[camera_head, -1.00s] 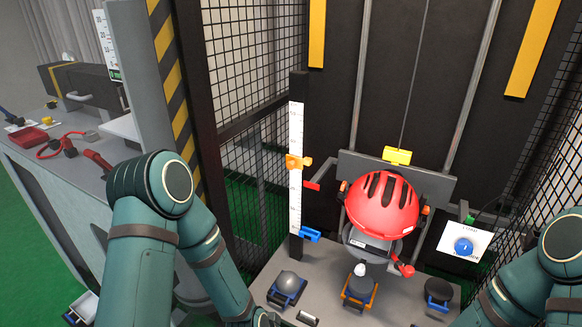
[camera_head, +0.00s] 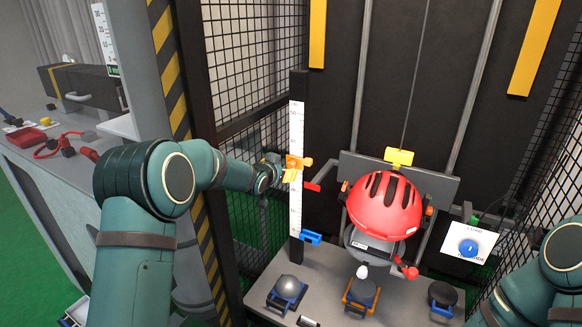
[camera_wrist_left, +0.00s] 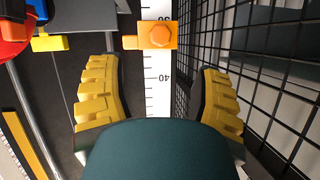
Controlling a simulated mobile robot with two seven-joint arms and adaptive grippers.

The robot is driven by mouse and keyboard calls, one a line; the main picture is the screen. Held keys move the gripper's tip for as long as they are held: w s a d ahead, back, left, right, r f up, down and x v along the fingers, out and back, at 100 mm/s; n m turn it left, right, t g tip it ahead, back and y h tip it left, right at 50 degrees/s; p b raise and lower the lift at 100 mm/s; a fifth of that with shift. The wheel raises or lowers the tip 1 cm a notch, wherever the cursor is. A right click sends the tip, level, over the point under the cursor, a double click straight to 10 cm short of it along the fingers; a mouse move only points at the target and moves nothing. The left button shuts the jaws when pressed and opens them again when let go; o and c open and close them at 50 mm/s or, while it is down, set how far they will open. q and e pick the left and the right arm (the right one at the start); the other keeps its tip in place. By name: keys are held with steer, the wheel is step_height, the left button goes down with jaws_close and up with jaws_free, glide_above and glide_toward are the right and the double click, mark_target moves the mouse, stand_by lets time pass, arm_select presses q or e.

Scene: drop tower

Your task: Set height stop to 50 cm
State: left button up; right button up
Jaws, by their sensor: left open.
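The orange height stop (camera_head: 293,161) sits on a white vertical scale (camera_head: 296,215) on a dark post. The digits look upside down there. My left gripper (camera_wrist_left: 159,68) is open, with its yellow fingers on either side of the scale (camera_wrist_left: 158,98) and the stop just beyond the tips. In the head view it is close beside the stop. My right gripper is out of view.
A red helmet (camera_head: 385,205) hangs right of the scale, below a yellow block (camera_head: 399,157). A red pointer (camera_head: 312,187) and blue clamp (camera_head: 311,238) are near the post. Mesh walls (camera_head: 262,60) and a striped post (camera_head: 166,60) enclose the space.

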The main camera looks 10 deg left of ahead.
mark_target(290, 166)
arm_select(q)
steer(key=x, duration=1)
steer(key=shift+w+f+p, duration=0.15)
steer(key=shift+w+p, duration=0.1)
steer(key=shift+p, duration=0.1)
jaws_close()
